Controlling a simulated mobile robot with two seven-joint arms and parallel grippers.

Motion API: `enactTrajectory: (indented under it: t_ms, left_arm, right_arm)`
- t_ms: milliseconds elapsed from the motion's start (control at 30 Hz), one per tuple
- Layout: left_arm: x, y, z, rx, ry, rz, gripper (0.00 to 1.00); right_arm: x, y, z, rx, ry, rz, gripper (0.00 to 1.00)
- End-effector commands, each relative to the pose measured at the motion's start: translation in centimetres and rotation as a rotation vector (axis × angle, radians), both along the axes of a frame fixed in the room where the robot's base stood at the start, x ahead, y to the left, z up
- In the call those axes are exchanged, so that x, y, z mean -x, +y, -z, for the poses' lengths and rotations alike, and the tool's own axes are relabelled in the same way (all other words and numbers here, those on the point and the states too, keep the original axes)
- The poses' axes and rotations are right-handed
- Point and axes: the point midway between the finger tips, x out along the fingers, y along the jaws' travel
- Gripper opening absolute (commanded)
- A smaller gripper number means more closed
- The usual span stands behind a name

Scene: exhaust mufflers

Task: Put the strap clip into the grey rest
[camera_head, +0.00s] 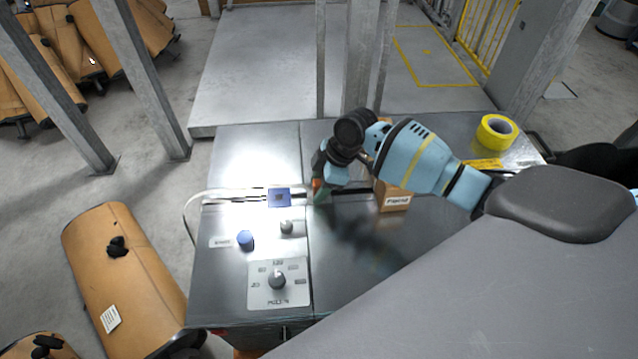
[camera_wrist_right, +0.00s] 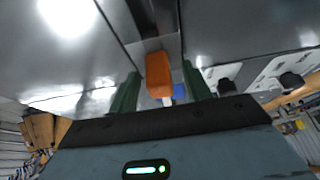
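A small orange piece, which looks like the strap clip (camera_wrist_right: 158,75), lies between my right gripper's green fingers in the wrist view, with a gap on each side. A pale tip shows at its near end. In the head view it is a small orange patch (camera_head: 317,184) beside the fingers, mostly hidden by the wrist. My right gripper (camera_head: 319,192) is open and low over the table, around the clip; its fingers also show in the wrist view (camera_wrist_right: 160,90). I cannot clearly make out the grey rest. My left gripper is not in view.
A blue square block (camera_head: 279,197) sits left of the gripper on a pale strap line. A blue knob (camera_head: 245,238), a grey knob (camera_head: 286,227) and a dial plate (camera_head: 278,297) stand nearer. A cardboard box (camera_head: 394,197) and yellow tape roll (camera_head: 496,132) are right.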

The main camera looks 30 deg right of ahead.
Motion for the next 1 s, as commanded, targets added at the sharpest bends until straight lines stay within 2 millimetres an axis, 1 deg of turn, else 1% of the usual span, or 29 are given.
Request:
enactTrajectory:
  t_ms: [267, 300, 600, 700, 833, 1000]
  left_arm:
    - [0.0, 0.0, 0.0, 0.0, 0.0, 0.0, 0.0]
    - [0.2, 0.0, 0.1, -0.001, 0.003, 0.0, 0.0]
    - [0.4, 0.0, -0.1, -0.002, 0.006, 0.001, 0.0]
    - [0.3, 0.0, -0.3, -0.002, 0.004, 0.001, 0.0]
    - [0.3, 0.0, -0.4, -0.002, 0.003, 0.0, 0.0]
    - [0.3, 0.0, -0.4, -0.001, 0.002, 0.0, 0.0]
  right_arm:
    - [0.0, 0.0, 0.0, 0.001, 0.0, 0.0, 0.48]
    - [0.0, -0.1, -0.2, 0.0, -0.001, 0.0, 0.48]
    - [0.8, -1.8, -4.8, 0.002, -0.004, 0.0, 0.48]
    - [1.0, -2.3, -6.0, 0.001, -0.002, 0.0, 0.48]
    - [1.2, -2.6, -6.9, 0.001, -0.002, 0.001, 0.48]
    - [1.3, -2.8, -7.3, 0.0, 0.0, 0.0, 0.48]
